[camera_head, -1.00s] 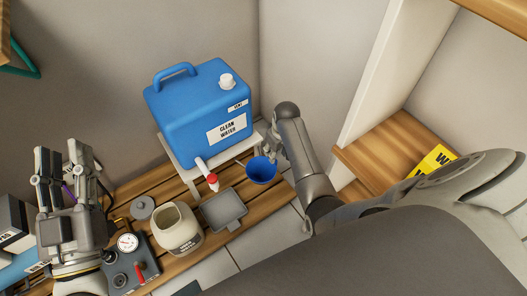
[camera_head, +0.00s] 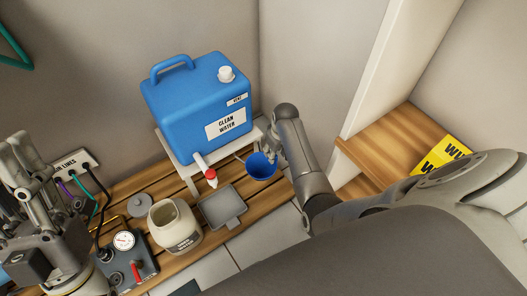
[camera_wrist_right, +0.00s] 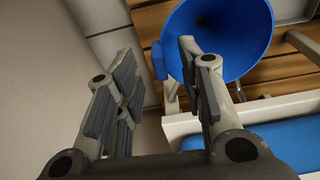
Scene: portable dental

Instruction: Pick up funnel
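The blue funnel (camera_head: 262,168) is beside the white stand of the water container, its wide mouth facing up, over the wooden slats. In the right wrist view the funnel (camera_wrist_right: 235,40) is at the top, with a small blue tab at its left side. My right gripper (camera_wrist_right: 158,90) is open, its fingers apart, with the tab showing in the gap between them. One finger overlaps the funnel in the picture; I cannot tell if they touch. My left gripper (camera_head: 20,155) is at the left edge, away from the funnel, fingers apart and partly overlapping.
A blue clean-water container (camera_head: 195,105) stands on a white stand (camera_head: 185,172), its red-tipped spout over a grey tray (camera_head: 222,206). A cream open jar (camera_head: 175,228), a grey lid (camera_head: 141,204) and a gauge unit (camera_head: 128,262) stand left. A wooden shelf (camera_head: 395,145) is right.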

